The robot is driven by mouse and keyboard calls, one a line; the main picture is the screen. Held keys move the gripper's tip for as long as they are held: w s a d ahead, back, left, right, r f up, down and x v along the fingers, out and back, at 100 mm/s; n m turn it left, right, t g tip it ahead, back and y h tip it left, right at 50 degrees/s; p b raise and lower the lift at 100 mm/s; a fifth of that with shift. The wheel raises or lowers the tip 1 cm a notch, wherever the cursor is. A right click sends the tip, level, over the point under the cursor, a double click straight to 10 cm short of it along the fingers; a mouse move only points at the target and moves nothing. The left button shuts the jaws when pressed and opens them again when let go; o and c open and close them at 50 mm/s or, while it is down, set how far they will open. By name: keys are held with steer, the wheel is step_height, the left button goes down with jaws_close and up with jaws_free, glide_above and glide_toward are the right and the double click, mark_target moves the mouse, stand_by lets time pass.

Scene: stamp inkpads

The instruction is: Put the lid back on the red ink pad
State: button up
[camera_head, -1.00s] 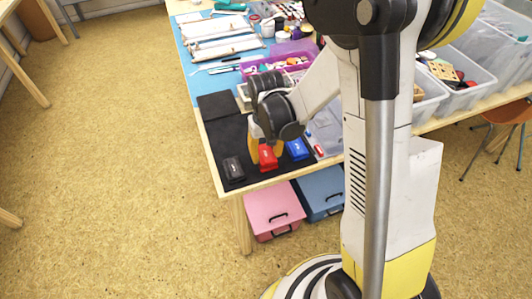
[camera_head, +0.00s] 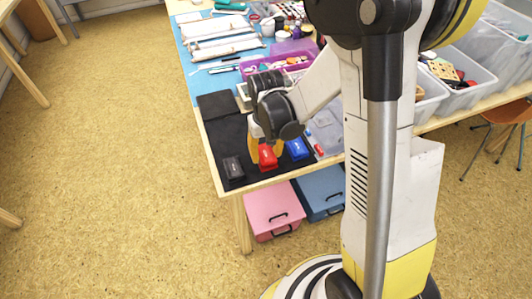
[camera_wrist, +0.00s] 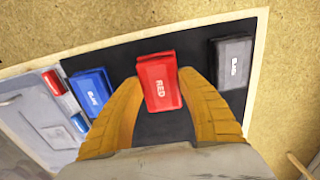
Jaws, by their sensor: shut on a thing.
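The red ink pad's lid (camera_wrist: 158,82), marked "RED", is between the two orange fingers of my gripper (camera_wrist: 160,100) in the wrist view, and the fingers are shut on it. A red edge behind it may be the pad's base; I cannot tell whether lid and base touch. In the head view the red pad (camera_head: 267,157) is at the front of the black mat (camera_head: 221,130), with my gripper (camera_head: 258,148) over it. The blue pad (camera_head: 297,149) is to its right and the black pad (camera_head: 233,167) to its left.
In the wrist view the blue pad (camera_wrist: 93,91) and black pad (camera_wrist: 233,57) stand close on either side of the fingers. A grey case (camera_wrist: 30,115) lies beyond the blue pad. The table's front edge is near. A purple tray (camera_head: 262,70) stands farther back.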

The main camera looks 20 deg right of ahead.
steer(key=shift+f+b, duration=0.6)
steer(key=shift+b, duration=0.15)
stand_by(1.6)
steer(key=o, duration=1.3)
steer(key=shift+r, duration=0.1)
steer(key=shift+r+p, duration=2.6)
steer(key=shift+r, duration=0.9)
jaws_close()
